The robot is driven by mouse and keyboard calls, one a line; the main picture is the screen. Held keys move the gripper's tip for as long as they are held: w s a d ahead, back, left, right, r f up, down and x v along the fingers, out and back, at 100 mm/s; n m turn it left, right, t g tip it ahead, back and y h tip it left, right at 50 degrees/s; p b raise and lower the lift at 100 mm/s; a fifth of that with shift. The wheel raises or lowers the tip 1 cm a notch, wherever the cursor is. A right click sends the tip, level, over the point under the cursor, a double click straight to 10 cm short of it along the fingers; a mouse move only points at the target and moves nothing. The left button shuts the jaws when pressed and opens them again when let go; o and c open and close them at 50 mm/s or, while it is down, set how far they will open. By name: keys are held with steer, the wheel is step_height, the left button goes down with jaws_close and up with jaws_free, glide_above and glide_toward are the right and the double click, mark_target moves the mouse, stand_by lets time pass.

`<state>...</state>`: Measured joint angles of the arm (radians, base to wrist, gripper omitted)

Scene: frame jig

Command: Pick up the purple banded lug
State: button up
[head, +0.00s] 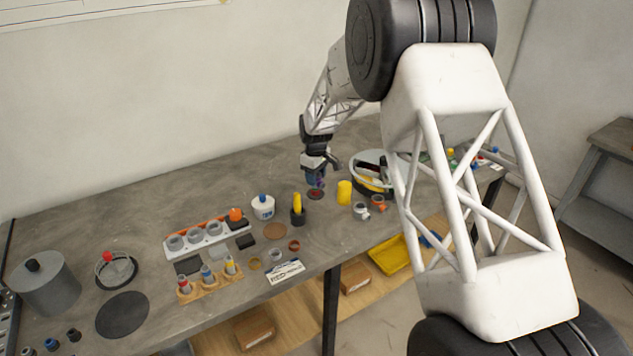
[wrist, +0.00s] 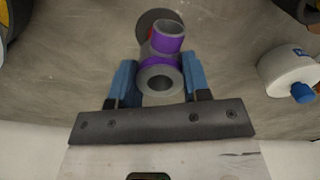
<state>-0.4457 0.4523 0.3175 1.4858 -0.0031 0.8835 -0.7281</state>
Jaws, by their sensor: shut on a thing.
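The purple banded lug (wrist: 166,62) is a grey pipe-like piece with purple bands and open round ends. In the wrist view it sits between the two blue fingers of my gripper (wrist: 161,84), which is shut on it. In the head view my gripper (head: 317,176) points down over the bench, and a bit of the lug's purple shows at the fingertips. A dark round disc (wrist: 146,20) with a red patch lies beyond the lug in the wrist view. Whether the lug touches the disc or bench, I cannot tell.
The bench (head: 130,212) is clear at the back left.

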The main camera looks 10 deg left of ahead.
steer(key=shift+c, duration=0.8)
steer(key=shift+r, duration=0.15)
steer(key=shift+r, duration=1.45)
steer(key=shift+s+d+r, duration=0.15)
steer(key=shift+s+r, duration=0.1)
steer(key=s+d, duration=0.3)
steer(key=s, duration=0.4)
steer(key=s+d+r, duration=0.1)
steer(key=s+d, duration=0.2)
steer(key=s, duration=0.4)
steer(key=shift+d+r, duration=0.15)
steer(key=shift+d, duration=0.1)
steer(key=shift+r, duration=0.2)
steer(key=shift+r, duration=0.8)
